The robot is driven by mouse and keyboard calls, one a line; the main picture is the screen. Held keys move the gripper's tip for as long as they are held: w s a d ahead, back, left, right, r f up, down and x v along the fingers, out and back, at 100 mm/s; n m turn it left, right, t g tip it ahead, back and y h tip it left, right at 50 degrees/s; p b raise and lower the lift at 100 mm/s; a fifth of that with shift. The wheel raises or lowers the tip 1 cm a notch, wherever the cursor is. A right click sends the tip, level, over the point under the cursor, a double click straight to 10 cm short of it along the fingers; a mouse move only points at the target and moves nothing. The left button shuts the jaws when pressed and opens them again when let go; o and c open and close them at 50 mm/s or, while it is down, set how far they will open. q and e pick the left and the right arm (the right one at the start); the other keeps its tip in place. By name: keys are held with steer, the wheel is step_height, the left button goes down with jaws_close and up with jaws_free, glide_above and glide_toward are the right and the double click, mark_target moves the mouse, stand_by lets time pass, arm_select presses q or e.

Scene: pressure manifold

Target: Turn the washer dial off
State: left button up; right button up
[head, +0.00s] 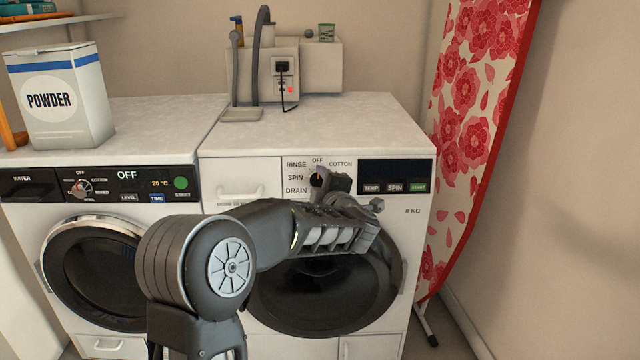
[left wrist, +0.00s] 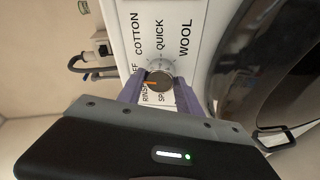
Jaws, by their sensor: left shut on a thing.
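The right-hand washer's dial (head: 316,179) is a dark round knob with an orange mark, on the white panel below the OFF label. My left gripper (head: 328,188) reaches it from below and hides part of it in the head view. In the left wrist view, the dial (left wrist: 159,81) sits between the two purple-grey fingers of the left gripper (left wrist: 158,90), which are shut on it. Its orange mark points to the picture's left, near the OFF and RINSE labels. The exact setting is hard to tell. My right gripper is not in view.
A second washer (head: 115,240) with its own dial (head: 80,188) stands at the left, with a powder box (head: 60,95) on top. A wall socket box (head: 285,80) with a plug and hose is behind. A floral ironing board (head: 470,120) leans at the right.

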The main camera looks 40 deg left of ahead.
arm_select(q)
steer(key=shift+n, duration=0.3)
steer(key=o, duration=1.4)
steer(key=shift+c, duration=0.2)
steer(key=p+v, duration=0.1)
steer(key=v, duration=0.7)
steer(key=shift+w+r, duration=0.1)
